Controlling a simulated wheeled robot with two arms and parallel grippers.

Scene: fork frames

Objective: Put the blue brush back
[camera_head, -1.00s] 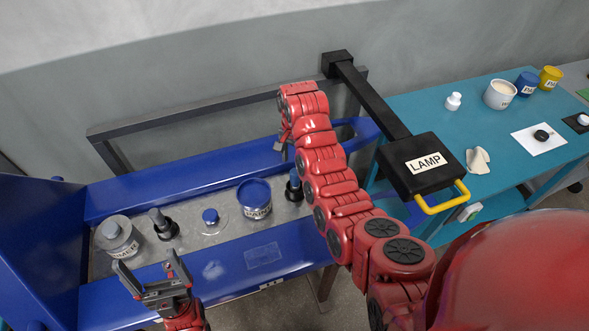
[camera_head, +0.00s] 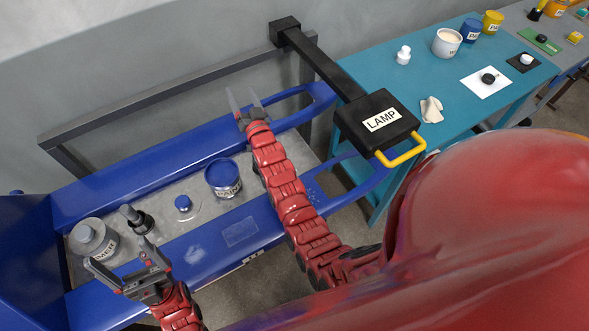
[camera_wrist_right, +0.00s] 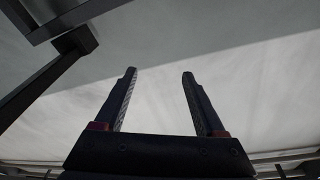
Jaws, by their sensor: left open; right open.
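The thing in a black holder with a blue top, which may be the blue brush, is hidden behind my right arm. A small blue-topped item (camera_head: 183,204) stands on the grey tray top of the blue bench (camera_head: 150,163). A grey-topped item in a black holder (camera_head: 137,219) stands left of it. My right gripper (camera_head: 243,100) is open and empty above the bench's far rail, fingers pointing up and away; its open fingers also show in the right wrist view (camera_wrist_right: 159,76). My left gripper (camera_head: 118,256) is open and empty near the bench's front left, by the grey can.
A grey can (camera_head: 95,240) and a blue paint can (camera_head: 223,178) stand on the bench. A teal table (camera_head: 440,85) with several jars and cans stands at the right.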

